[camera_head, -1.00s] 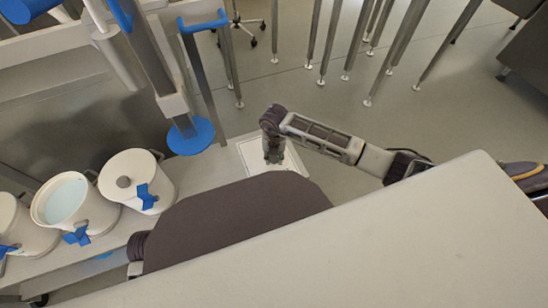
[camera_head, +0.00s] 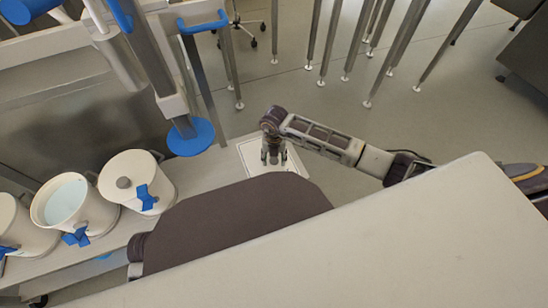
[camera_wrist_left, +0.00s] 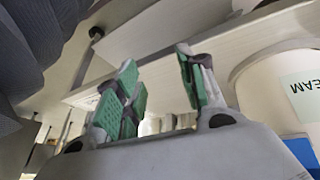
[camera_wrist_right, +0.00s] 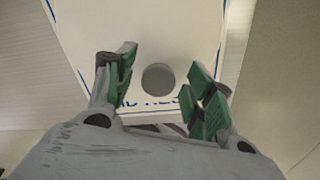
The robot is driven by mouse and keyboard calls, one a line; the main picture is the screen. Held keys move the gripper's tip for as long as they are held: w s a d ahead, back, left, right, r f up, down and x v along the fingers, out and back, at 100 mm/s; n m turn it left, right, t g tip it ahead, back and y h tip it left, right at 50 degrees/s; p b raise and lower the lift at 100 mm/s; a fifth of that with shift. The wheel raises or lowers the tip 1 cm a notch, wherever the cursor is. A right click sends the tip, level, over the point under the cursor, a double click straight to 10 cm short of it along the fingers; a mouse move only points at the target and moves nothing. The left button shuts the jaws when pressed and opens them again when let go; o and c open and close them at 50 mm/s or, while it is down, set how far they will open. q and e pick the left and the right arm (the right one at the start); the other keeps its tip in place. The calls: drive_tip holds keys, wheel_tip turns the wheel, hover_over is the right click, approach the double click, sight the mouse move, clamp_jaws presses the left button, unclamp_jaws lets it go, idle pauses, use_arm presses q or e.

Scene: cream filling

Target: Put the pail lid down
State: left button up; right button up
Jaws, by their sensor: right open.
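The pail lid's grey round knob (camera_wrist_right: 158,77) shows in the right wrist view, between and beyond my right fingers. The pale lid around it blends into a white board (camera_wrist_right: 105,20) with blue lines and partly hidden blue lettering. My right gripper (camera_head: 273,160) is open above this board in the head view; its green-padded fingers (camera_wrist_right: 163,63) stand apart on both sides of the knob without gripping it. My left gripper (camera_wrist_left: 160,78) is open and empty in the left wrist view. An open pail (camera_head: 38,213) with pale filling stands at the left.
A lidded pail (camera_head: 150,168) with a grey knob and blue cross-shaped part stands right of the open pail; another pail (camera_head: 15,240) is cut off at the left. A blue-ended column (camera_head: 191,138) stands behind. A pale worktop (camera_head: 400,245) fills the lower right.

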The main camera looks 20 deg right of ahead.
drive_tip(key=shift+r, duration=0.15)
drive_tip(key=shift+r, duration=0.55)
wheel_tip(320, 180, up, 7)
drive_tip(key=p, duration=0.3)
drive_tip(key=shift+f, duration=0.15)
use_arm(q)
drive_tip(key=shift+g+y, duration=0.7)
drive_tip(key=shift+s+a+r+p, duration=0.2)
drive_tip(key=shift+a+r, duration=0.15)
drive_tip(key=shift+r, duration=0.4)
drive_tip(key=shift+s+a+r+p, duration=0.15)
drive_tip(key=shift+a+r, duration=0.25)
drive_tip(key=shift+r, duration=0.35)
drive_tip(key=shift+s+a+r+p, duration=0.2)
drive_tip(key=shift+a+r, duration=0.15)
drive_tip(key=shift+r, duration=0.4)
use_arm(e)
drive_tip(key=shift+r, duration=2.1)
use_arm(q)
drive_tip(key=shift+w, duration=0.1)
